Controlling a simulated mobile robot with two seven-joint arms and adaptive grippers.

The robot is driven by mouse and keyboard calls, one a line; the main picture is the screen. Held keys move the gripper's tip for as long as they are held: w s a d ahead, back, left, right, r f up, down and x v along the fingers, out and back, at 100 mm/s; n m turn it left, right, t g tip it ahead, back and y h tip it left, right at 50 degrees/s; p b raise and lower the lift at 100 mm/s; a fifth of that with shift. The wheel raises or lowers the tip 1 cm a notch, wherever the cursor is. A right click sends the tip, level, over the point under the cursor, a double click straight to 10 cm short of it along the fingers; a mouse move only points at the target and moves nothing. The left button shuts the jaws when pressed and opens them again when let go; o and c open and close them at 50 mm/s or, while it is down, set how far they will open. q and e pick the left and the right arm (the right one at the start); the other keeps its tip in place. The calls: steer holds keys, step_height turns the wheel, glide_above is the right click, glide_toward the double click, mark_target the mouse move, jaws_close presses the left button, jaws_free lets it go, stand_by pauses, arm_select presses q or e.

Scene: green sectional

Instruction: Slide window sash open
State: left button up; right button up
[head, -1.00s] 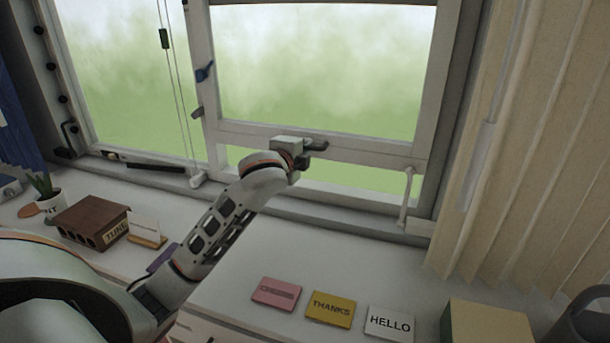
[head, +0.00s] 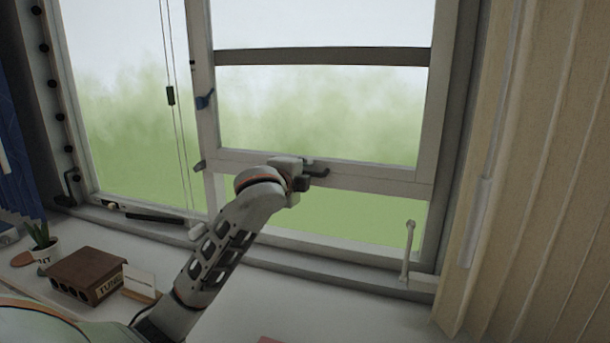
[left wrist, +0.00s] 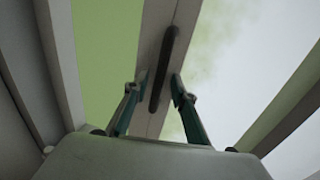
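The window sash (head: 345,175) is a white-framed pane, raised so that a strip of clear opening shows between its bottom rail and the sill frame. A dark bar handle (left wrist: 162,70) is fixed on that rail; in the head view its end (head: 317,172) sticks out to the right of my gripper. My left gripper (head: 300,178) is at the rail. In the left wrist view its two fingers (left wrist: 160,88) stand apart on either side of the handle, with small gaps showing; contact is not clear. My right gripper is out of view.
A sill latch arm (head: 408,250) stands at the right. Pleated curtains (head: 530,170) hang at the right. A brown box (head: 88,272), a small card (head: 139,280) and a potted plant (head: 44,252) sit on the white surface at the left.

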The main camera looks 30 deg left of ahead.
arm_select(q)
steer(key=shift+s+f, duration=0.1)
steer(key=v, duration=1.1)
steer(key=shift+s, duration=0.35)
steer(key=shift+d, duration=0.1)
